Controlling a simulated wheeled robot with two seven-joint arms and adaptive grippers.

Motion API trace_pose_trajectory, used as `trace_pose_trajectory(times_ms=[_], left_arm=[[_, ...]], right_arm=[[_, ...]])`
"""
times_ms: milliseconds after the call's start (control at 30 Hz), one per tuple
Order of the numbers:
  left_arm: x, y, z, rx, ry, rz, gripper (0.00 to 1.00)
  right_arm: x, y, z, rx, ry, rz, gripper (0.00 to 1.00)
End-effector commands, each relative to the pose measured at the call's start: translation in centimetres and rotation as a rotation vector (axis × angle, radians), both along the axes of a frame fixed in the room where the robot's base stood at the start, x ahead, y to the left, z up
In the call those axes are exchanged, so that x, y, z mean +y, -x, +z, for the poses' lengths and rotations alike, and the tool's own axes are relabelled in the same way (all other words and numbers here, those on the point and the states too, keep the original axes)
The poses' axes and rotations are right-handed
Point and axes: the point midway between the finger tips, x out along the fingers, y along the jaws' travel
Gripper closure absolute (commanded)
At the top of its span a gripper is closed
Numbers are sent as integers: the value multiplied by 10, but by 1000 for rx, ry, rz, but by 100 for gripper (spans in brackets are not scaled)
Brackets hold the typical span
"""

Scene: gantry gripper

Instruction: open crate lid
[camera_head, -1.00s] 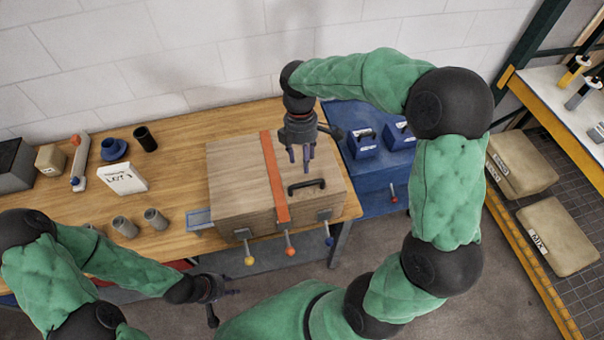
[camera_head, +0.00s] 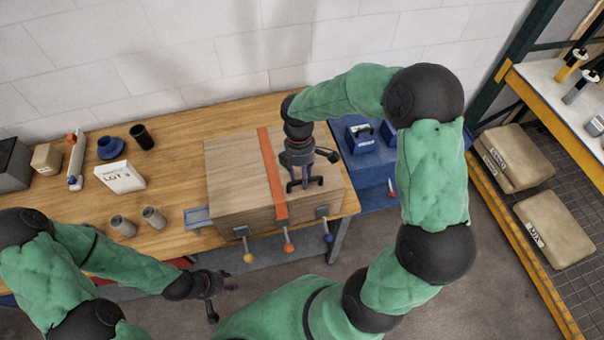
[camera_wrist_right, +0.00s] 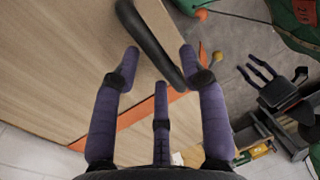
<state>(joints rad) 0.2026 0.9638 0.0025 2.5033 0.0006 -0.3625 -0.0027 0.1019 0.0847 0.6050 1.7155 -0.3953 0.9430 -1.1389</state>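The wooden crate (camera_head: 232,172) sits on the bench with its lid closed. An orange strap (camera_head: 270,170) crosses the lid. The lid's black handle (camera_wrist_right: 148,40) runs between the spread fingertips of my right gripper (camera_wrist_right: 160,65) in the wrist view. In the head view my right gripper (camera_head: 304,186) is over the handle and hides most of it. It is open; whether a finger touches the handle I cannot tell. My left gripper (camera_head: 222,286) is open and empty, low in front of the bench. It also shows in the wrist view (camera_wrist_right: 262,75).
Yellow, orange and blue knobs (camera_head: 289,247) hang at the crate's front. Grey cylinders (camera_head: 123,226), a LOT 3 sign (camera_head: 120,176) and other small items stand left on the bench. Blue boxes (camera_head: 360,138) stand to the right. Sacks (camera_head: 555,228) lie at far right.

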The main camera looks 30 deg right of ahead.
Motion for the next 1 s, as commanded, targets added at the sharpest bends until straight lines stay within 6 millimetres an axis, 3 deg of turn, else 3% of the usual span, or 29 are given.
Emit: trace_pose_trajectory(times_ms=[33,100,567,1000], left_arm=[[0,0,0,0,0,0,60],[0,0,0,0,0,0,60],[0,0,12,0,0,0,60],[0,0,63,0,0,0,60]], right_arm=[[0,0,0,0,0,0,80],[0,0,0,0,0,0,99],[-1,-6,12,36,-7,-1,100],[-10,-44,71,268,-64,-1,100]])
